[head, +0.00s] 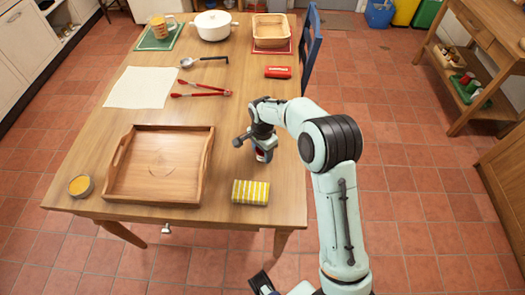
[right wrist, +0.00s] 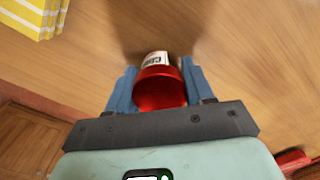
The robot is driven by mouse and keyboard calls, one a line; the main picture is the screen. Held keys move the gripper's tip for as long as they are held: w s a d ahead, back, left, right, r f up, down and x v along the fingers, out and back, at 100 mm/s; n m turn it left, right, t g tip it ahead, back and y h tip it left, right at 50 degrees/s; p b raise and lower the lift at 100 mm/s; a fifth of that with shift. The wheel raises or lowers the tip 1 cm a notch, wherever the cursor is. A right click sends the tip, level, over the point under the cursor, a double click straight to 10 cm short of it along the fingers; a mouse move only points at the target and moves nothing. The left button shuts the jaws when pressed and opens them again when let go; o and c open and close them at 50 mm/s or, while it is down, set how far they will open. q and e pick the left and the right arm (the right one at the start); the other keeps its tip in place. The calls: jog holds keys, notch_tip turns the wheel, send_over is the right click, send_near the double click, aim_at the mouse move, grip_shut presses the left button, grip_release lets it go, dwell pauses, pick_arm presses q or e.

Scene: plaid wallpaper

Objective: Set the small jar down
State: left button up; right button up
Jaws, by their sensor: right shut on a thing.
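The small jar (right wrist: 162,82) has a red lid and a white label with dark print. It sits between the blue fingers of my right gripper (right wrist: 160,92), which is shut on it. In the head view the right gripper (head: 261,150) is over the right part of the wooden table (head: 225,205), and only a little of the jar shows below it. I cannot tell whether the jar touches the table.
A red case (head: 278,72), red tongs (head: 202,90) and a ladle (head: 204,60) lie farther back. Table around the jar is bare.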

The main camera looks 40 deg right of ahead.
jog(key=o, duration=1.1)
jog(key=shift+o, duration=0.2)
jog(key=shift+r, duration=0.1)
notch_tip(320, 180, up, 12)
jog(key=p, duration=0.1)
jog(key=shift+p, duration=0.3)
